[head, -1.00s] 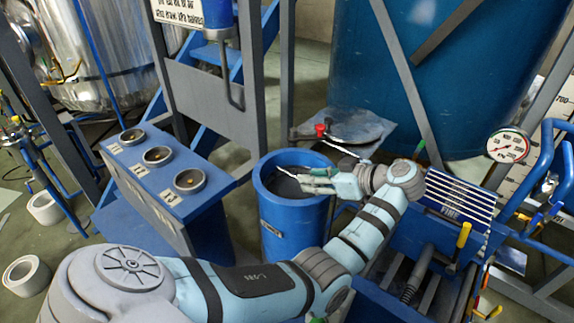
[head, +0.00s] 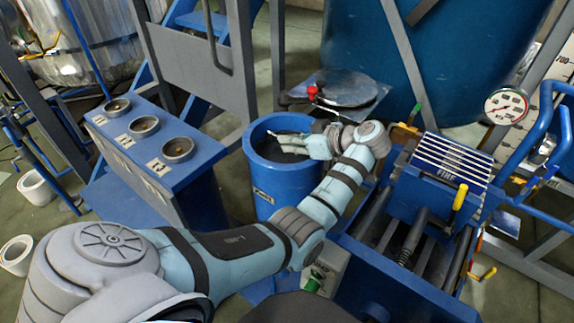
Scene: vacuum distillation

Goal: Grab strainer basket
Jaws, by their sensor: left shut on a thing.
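A blue open-topped cylinder (head: 272,183) stands in the middle of the head view. Inside its mouth is a dark grey surface, and a thin pale wire, apparently the strainer basket's handle (head: 284,133), shows at the rim opening. My left gripper (head: 295,143) reaches over the cylinder's right rim from the right. Its fingers are over the mouth and closed around the handle, with the basket still inside the cylinder. The gripper and wrist hide the right part of the mouth, and the basket's body is hard to make out. My right gripper is not in view.
A round grey lid (head: 348,88) with a red knob lies behind the cylinder. A blue console (head: 160,160) with three round dials stands left. A blue frame with a slatted panel (head: 447,163) and a yellow-handled lever (head: 459,197) stands right. A large blue tank (head: 450,60) fills the back.

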